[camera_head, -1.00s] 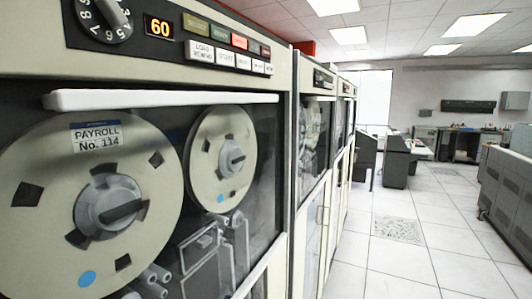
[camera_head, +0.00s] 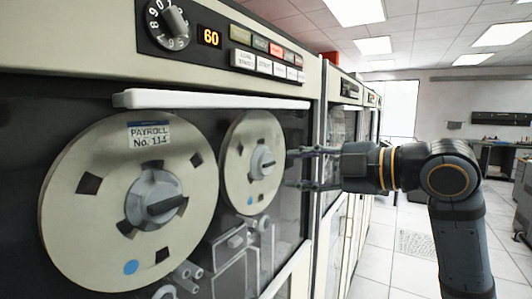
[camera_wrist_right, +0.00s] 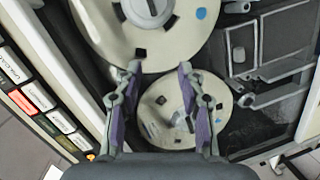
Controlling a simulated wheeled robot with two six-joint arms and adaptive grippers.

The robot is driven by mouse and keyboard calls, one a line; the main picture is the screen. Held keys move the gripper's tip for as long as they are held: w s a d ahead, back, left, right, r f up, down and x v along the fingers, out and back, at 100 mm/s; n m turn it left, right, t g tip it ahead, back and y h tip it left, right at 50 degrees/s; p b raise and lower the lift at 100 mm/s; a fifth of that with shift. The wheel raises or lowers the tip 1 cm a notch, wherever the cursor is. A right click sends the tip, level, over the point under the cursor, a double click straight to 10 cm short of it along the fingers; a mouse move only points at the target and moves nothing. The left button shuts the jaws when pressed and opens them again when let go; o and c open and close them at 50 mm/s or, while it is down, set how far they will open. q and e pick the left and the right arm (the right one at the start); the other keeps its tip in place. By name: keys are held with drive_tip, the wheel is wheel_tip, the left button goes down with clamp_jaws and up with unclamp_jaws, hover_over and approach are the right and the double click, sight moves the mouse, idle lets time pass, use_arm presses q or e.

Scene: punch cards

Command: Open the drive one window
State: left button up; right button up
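The drive one window (camera_head: 290,205) is a glass pane over the reel bay of the nearest cabinet and looks closed. A long white bar (camera_head: 210,100) runs along its top edge. Behind it are a large reel (camera_head: 90,235) labelled PAYROLL No. 114 and a smaller reel (camera_head: 236,190). My right gripper (camera_head: 293,168) comes in from the right, in front of the window's right part, below and apart from the bar. Its fingers are spread and empty. In the right wrist view the open fingers (camera_wrist_right: 158,85) frame the smaller reel (camera_wrist_right: 165,125). My left gripper is out of view.
Above the window is a panel with a dial (camera_head: 168,24), an orange 60 display (camera_head: 210,37) and rows of buttons (camera_head: 268,66). More cabinets (camera_head: 345,120) recede behind my right arm. White floor (camera_head: 405,270) is open at the right.

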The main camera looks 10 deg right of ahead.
sight(263, 103)
drive_tip(key=s+r+n+y, duration=0.3)
drive_tip(key=s+r+n, duration=0.2)
drive_tip(key=s+r, duration=0.55)
drive_tip(key=p+x, duration=0.2)
drive_tip(key=x, duration=0.1)
drive_tip(key=r+p+x, duration=0.1)
drive_tip(key=p+x, duration=0.1)
drive_tip(key=x, duration=0.2)
drive_tip(key=w+d+p+x, duration=0.1)
drive_tip(key=x, duration=0.2)
drive_tip(key=shift+w+a+r+p, duration=0.15)
drive_tip(key=shift+r+p, duration=0.1)
drive_tip(key=shift+p, duration=0.15)
drive_tip(key=shift+w+a+f, duration=0.2)
drive_tip(key=shift+w+a, duration=0.15)
drive_tip(key=shift+w, duration=0.15)
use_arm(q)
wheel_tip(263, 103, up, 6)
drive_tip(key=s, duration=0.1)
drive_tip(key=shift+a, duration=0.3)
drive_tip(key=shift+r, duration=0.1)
use_arm(e)
drive_tip(key=shift+c, duration=0.4)
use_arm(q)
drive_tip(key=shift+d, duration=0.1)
use_arm(e)
clamp_jaws()
